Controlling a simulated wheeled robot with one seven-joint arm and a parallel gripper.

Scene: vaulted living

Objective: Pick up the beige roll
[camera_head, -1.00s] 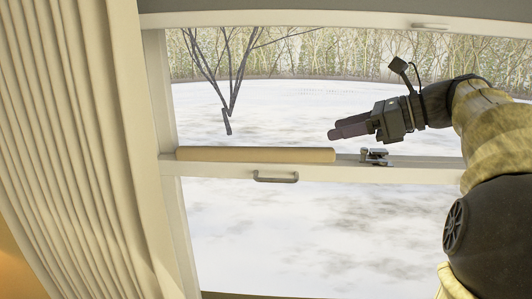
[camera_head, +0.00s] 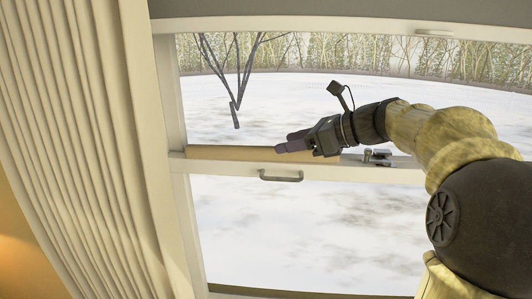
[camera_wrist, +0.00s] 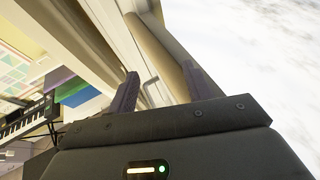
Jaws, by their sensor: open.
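The beige roll (camera_head: 230,153) lies lengthwise on the middle rail of the window. My gripper (camera_head: 284,143) is at the roll's right part in the head view and covers some of it. In the wrist view the roll (camera_wrist: 158,48) runs from the upper middle down toward the space between my open fingers (camera_wrist: 160,85), closer to the right finger. The fingers are apart and not closed on it. I cannot tell whether either finger touches the roll.
A metal latch (camera_head: 376,154) sits on the rail (camera_head: 225,170) just right of my gripper. A handle (camera_head: 281,176) juts out below the roll. A pleated curtain (camera_head: 95,150) hangs at left. A keyboard (camera_wrist: 25,118) shows in the wrist view.

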